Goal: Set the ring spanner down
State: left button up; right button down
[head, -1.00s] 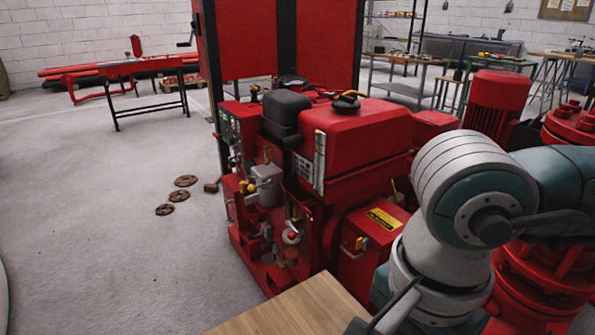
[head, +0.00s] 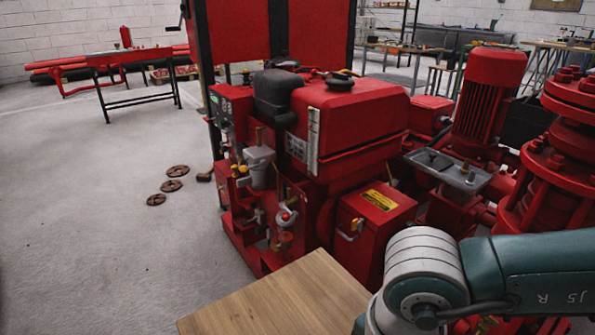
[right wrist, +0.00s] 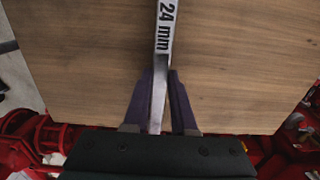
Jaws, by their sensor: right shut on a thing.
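The ring spanner (right wrist: 164,45) is a flat silver bar marked "24 mm" in the right wrist view. My right gripper (right wrist: 161,88) is shut on it, with purple fingers on both sides of the shank. The spanner's far end runs out of the top of the picture. Behind it is a wooden top (right wrist: 90,50), which also shows in the head view (head: 285,300). I cannot tell whether the spanner touches the wood. The gripper and spanner do not show in the head view, where only my right arm is seen. My left gripper is not in view.
A red pumpset engine (head: 345,125) stands just behind the wooden top. A grey tray (head: 450,172) with small items is at its right, near red pump parts (head: 560,160). Rusty discs (head: 172,185) lie on the open floor at left.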

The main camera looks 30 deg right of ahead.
jog(key=shift+f, duration=0.1)
jog(key=c, duration=0.7)
grip_release()
jog(key=shift+c, duration=0.2)
jog(key=shift+r, duration=0.35)
notch_tip(320, 180, up, 12)
jog(key=p, duration=0.4)
jog(key=shift+f, duration=0.2)
jog(key=shift+d, duration=0.1)
